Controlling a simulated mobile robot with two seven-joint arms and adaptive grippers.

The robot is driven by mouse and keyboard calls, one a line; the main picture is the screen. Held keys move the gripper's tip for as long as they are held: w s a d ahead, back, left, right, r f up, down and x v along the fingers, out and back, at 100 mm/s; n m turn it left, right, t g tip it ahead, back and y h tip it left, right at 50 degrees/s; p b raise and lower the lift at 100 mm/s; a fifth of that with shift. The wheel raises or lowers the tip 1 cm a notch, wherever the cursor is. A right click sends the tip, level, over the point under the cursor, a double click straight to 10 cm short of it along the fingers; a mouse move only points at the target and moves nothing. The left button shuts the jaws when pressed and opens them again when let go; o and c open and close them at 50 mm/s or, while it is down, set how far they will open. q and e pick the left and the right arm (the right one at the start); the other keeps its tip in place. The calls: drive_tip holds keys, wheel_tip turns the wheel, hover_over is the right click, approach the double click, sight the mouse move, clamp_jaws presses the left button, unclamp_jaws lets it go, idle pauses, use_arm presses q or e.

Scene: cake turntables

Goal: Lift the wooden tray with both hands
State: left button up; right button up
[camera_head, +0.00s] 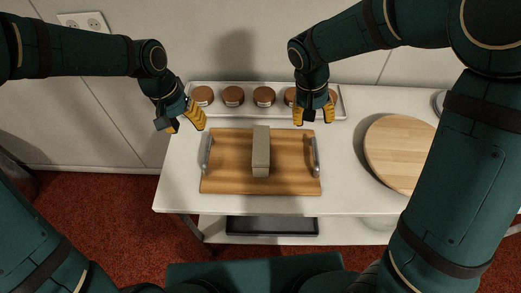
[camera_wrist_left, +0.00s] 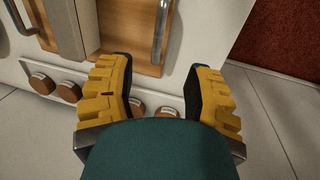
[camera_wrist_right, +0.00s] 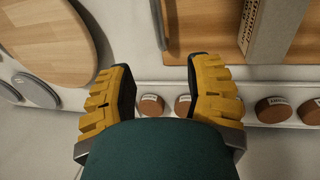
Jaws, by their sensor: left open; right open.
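The wooden tray (camera_head: 222,177) lies flat on the white table, with a metal handle on its left side (camera_head: 207,155) and one on its right side (camera_head: 315,155). A grey-beige block (camera_head: 261,152) rests on the middle of the tray. My left gripper (camera_head: 183,125) is open and empty, above and behind the tray's left handle; in its wrist view that handle (camera_wrist_left: 160,30) shows beyond the yellow fingers. My right gripper (camera_head: 314,115) is open and empty, above and behind the right handle, which shows in the right wrist view (camera_wrist_right: 158,22). Neither gripper touches the tray.
A white tray (camera_head: 343,103) with several brown-lidded jars stands along the back of the table (camera_head: 180,200). A round wooden turntable (camera_head: 398,150) stands to the right. A dark flat item (camera_head: 272,226) lies on the lower shelf. A wall rises behind the table.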

sight(206, 154)
use_arm(q)
drive_tip(key=d+f, duration=0.1)
drive_tip(key=f, duration=0.8)
drive_tip(key=d+f, duration=0.1)
drive_tip(key=f, duration=0.3)
drive_tip(key=shift+s+d+f, duration=0.25)
drive_tip(key=shift+s+d, duration=0.1)
use_arm(e)
drive_tip(key=d+f, duration=0.1)
drive_tip(key=f, duration=0.8)
drive_tip(key=d+f, duration=0.1)
drive_tip(key=f, duration=0.3)
drive_tip(key=shift+s+d+f, duration=0.25)
drive_tip(key=shift+s+d, duration=0.1)
drive_tip(key=shift+s, duration=0.05)
use_arm(q)
clamp_jaws()
use_arm(e)
clamp_jaws()
